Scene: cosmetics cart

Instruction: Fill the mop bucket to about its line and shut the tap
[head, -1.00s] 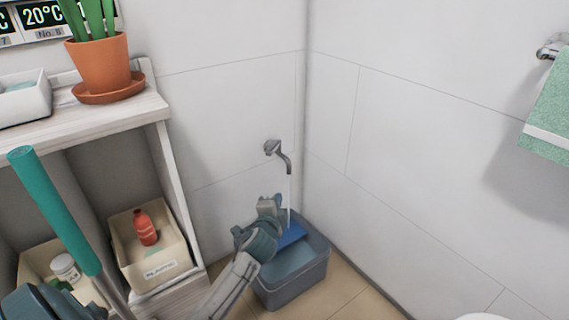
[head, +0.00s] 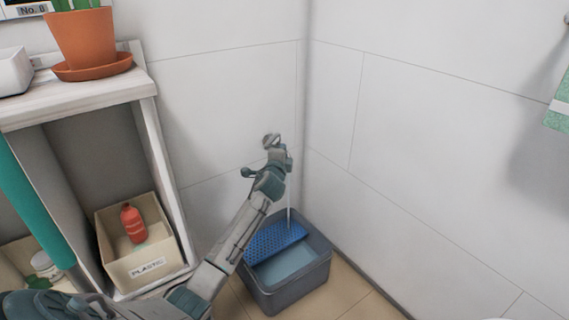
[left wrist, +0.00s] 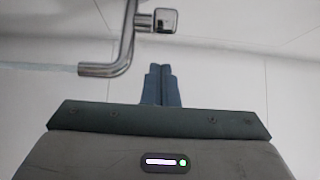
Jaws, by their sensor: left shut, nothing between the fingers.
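The grey mop bucket (head: 292,291) stands on the floor in the corner, with a blue perforated insert (head: 274,241) over its back left part. Pale water (head: 284,263) shows inside; I cannot make out a fill line. The wall tap (head: 270,139) is partly hidden by my left gripper in the head view. In the left wrist view the chrome tap (left wrist: 125,47) has a square knob (left wrist: 165,21), and water runs from its spout. My left gripper (left wrist: 161,72) is shut and empty, its fingertips just below the knob in that picture. My right gripper is out of view.
A shelf unit (head: 160,165) stands left of the bucket, with a bin labelled plastic (head: 150,268) holding a red bottle (head: 132,223). A potted plant (head: 84,40) stands on top. A teal pole (head: 35,200) leans at the left. Walls close in behind and right.

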